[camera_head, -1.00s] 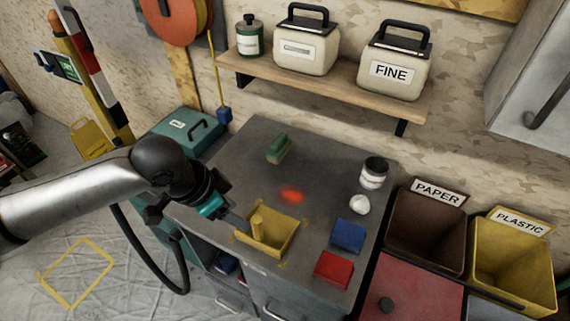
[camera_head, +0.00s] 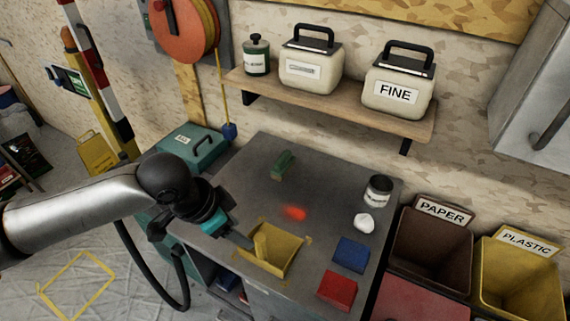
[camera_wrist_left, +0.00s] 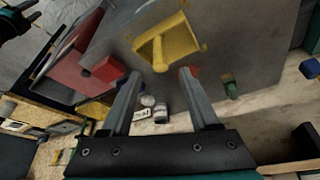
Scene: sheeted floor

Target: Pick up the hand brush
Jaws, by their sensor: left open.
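A small green object (camera_head: 283,165), apparently the hand brush, lies towards the back of the grey bench top; its bristles are too small to make out. It also shows in the wrist view (camera_wrist_left: 230,88), to the right of the fingers. A yellow dustpan (camera_head: 286,262) with an upright handle sits at the bench's front left. My left gripper (camera_head: 243,239) is open and empty, beside the dustpan's handle in the head view and apart from the green object. In the wrist view its two fingers (camera_wrist_left: 160,75) stand spread below the dustpan.
A blue block (camera_head: 350,254), a red block (camera_head: 337,290), a white lump (camera_head: 364,222) and a can (camera_head: 378,190) stand on the bench's right side. A shelf (camera_head: 340,103) with containers hangs behind. Bins (camera_head: 430,250) stand right.

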